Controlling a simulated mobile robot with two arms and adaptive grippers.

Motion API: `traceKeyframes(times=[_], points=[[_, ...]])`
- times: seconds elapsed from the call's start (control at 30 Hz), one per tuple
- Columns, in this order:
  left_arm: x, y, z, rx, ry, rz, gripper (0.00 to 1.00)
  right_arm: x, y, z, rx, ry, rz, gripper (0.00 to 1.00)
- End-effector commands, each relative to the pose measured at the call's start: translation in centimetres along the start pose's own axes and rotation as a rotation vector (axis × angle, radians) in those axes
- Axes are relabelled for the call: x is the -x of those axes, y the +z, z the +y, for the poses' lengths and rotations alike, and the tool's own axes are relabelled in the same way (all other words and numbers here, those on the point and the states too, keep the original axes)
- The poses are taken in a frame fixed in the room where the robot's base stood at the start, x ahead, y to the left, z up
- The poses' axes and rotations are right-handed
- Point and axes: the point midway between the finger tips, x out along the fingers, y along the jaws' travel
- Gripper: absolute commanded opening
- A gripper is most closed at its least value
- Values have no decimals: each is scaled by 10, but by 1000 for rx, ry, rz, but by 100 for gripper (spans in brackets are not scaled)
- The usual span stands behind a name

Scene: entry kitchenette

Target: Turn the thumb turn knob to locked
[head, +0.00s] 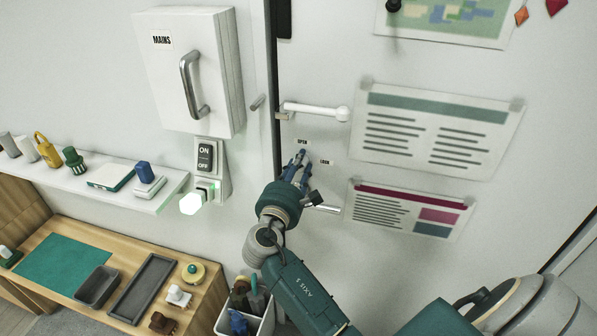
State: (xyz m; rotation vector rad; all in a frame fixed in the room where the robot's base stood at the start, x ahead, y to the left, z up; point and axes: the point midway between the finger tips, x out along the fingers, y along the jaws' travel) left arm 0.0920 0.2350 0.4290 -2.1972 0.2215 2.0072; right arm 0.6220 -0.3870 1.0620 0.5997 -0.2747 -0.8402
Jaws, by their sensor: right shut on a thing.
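The thumb turn knob is on the white door, at the fingertips of my right gripper (297,162), which mostly hide it. I cannot make out which way the knob points. The gripper is shut on the knob. An "OPEN" label (302,142) sits just above the fingertips and a "LOCK" label (326,162) just to their right. A white lever handle (318,111) is above the knob, and another lever (327,209) shows below it, partly behind the gripper. My left gripper is not in view.
A white MAINS box (187,85) with a metal handle stands left of the door, above an ON/OFF switch (205,158). A shelf (110,195) with small items is at left. A bin of tools (221,318) stands below. Papers (439,129) hang on the door.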

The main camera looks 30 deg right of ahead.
Motion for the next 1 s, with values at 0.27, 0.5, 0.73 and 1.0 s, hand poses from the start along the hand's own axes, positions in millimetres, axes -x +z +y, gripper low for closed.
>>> traceKeyframes(times=[0.27, 0.5, 0.73, 1.0], points=[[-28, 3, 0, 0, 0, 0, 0, -1, 3, 0, -266, 6, -13, 4], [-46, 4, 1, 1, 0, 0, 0, -1, 4, -1, -463, 7, -13, 4], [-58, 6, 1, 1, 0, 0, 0, -1, 4, -2, -597, 5, -12, 4], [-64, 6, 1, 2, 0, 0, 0, -1, 4, -2, -671, 2, -12, 4]])
